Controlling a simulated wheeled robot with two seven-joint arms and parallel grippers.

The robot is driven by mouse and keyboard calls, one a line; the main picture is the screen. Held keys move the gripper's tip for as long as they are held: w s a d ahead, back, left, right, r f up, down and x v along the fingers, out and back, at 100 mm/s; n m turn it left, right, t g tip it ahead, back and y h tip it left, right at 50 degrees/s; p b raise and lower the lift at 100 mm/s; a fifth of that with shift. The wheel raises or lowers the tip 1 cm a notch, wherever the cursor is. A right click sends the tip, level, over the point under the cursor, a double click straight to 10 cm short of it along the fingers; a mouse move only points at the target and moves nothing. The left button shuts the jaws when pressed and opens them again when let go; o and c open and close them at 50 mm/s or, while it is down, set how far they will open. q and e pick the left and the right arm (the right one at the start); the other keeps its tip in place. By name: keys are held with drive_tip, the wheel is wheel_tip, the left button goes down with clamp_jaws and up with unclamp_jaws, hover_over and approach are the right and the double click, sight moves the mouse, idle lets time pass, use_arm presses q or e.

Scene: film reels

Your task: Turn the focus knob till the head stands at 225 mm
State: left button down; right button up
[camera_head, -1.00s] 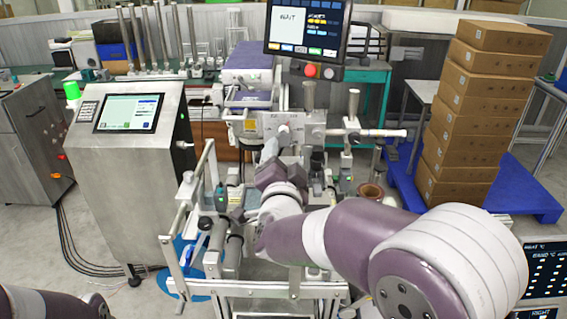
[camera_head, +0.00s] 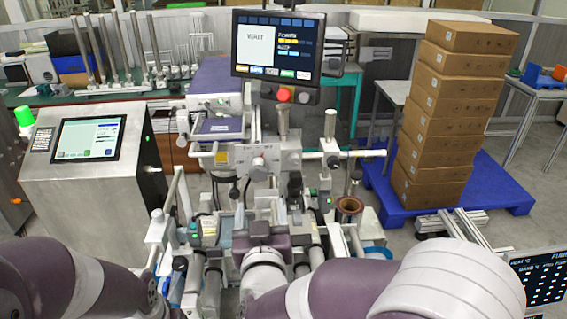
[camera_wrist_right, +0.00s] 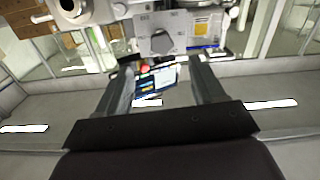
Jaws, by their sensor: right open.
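The focus knob (camera_head: 258,164) is a grey knob on the front of the pale metal head block (camera_head: 240,153), under the monitor. In the right wrist view the focus knob (camera_wrist_right: 162,42) shows as a dark grey knob on the block, beyond the fingertips. My right gripper (camera_head: 258,224) is below and in front of the knob in the head view. In the right wrist view its two fingers (camera_wrist_right: 160,66) are spread with nothing between them, apart from the knob. No height reading is legible. My left arm shows at the lower left; its gripper is out of view.
A monitor (camera_head: 278,52) with a red button below it hangs above the head. A metal console (camera_head: 88,170) stands left. Stacked boxes (camera_head: 450,115) on a blue pallet (camera_head: 485,195) stand right. A copper-coloured reel (camera_head: 350,205) and rails crowd the machine's front.

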sight(259, 177)
drive_tip(key=shift+n, duration=0.3)
drive_tip(key=w+p, duration=0.2)
drive_tip(key=w, duration=0.8)
drive_tip(key=shift+w+r+p, duration=0.15)
drive_tip(key=shift+r+p, duration=0.05)
drive_tip(key=shift+p, duration=0.1)
drive_tip(key=shift+w+a, duration=0.1)
drive_tip(key=shift+w, duration=0.3)
drive_tip(key=shift+w+f, duration=0.1)
drive_tip(key=shift+w, duration=0.55)
use_arm(q)
drive_tip(key=r, duration=0.2)
drive_tip(key=shift+s+a+r, duration=0.1)
drive_tip(key=shift+s+r, duration=0.2)
drive_tip(key=shift+r, duration=0.1)
use_arm(e)
drive_tip(key=shift+s, duration=0.1)
drive_tip(key=c, duration=1.1)
